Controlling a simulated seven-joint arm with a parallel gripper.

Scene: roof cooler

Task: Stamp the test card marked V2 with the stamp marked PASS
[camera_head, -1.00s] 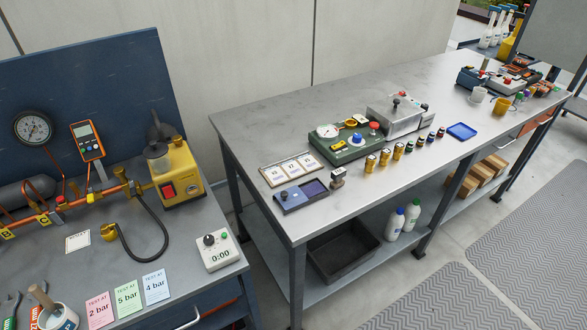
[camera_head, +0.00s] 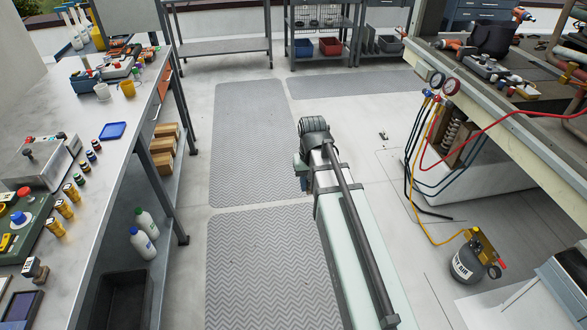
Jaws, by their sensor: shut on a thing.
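A small stamp (camera_head: 36,268) with a dark body stands on the steel bench at the lower left. Its marking is too small to read. Beside it, a blue-framed dark pad (camera_head: 20,306) is cut by the picture's edge. The test cards are outside the current view, so V2 cannot be seen. My pale arm reaches up the middle of the picture, over the floor and to the right of the bench. Its end is hidden behind its own links, and I cannot make out my gripper or anything in it.
The steel bench (camera_head: 120,165) carries a green device (camera_head: 20,225), several small bottles, a blue tray (camera_head: 112,131) and cups. White bottles stand on its lower shelf. A right-hand bench (camera_head: 490,110) has hoses hanging near a yellow-topped canister (camera_head: 467,265). The matted aisle between is mostly clear.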

